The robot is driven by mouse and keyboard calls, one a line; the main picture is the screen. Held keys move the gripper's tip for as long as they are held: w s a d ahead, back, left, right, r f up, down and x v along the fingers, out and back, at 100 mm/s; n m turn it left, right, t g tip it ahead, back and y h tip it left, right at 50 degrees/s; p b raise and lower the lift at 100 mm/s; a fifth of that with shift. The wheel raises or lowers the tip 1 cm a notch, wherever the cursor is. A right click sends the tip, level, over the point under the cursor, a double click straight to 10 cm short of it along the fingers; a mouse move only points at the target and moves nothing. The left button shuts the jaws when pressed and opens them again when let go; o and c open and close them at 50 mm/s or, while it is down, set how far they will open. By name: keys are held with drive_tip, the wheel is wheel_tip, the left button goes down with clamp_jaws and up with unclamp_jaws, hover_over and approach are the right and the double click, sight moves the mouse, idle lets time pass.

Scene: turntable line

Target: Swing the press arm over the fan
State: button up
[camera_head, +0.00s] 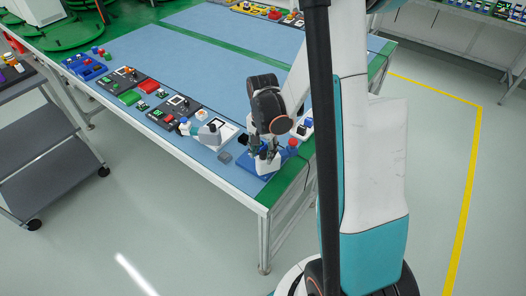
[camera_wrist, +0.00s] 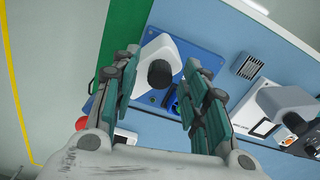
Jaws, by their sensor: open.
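A white press arm (camera_wrist: 164,47) with a dark round knob (camera_wrist: 160,72) stands on a blue base plate (camera_wrist: 207,57) in the wrist view. In the head view the white arm (camera_head: 268,164) is partly hidden by my gripper (camera_head: 264,150), near the table's front corner. My gripper (camera_wrist: 162,62) is open, with one finger on each side of the knob; contact cannot be told. A small grey slatted block (camera_wrist: 247,66), perhaps the fan, lies apart from the blue plate; it also shows in the head view (camera_head: 225,157). No other fan can be made out.
A white device with a grey-white arm (camera_wrist: 285,103) stands beside the plate, also in the head view (camera_head: 209,135). Control panels (camera_head: 174,111) line the table's front edge. The middle of the blue tabletop (camera_head: 205,80) is clear. A grey cart (camera_head: 45,150) stands at left.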

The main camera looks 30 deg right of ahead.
clamp_jaws()
drive_tip(key=shift+n, duration=0.3)
drive_tip(key=n+b, duration=0.1)
drive_tip(key=n, duration=0.1)
drive_tip(key=shift+n, duration=0.4)
drive_tip(key=n+b, duration=0.1)
drive_tip(key=n, duration=0.3)
drive_tip(key=shift+n, duration=0.3)
drive_tip(key=n+b, duration=0.1)
drive_tip(key=n, duration=0.6)
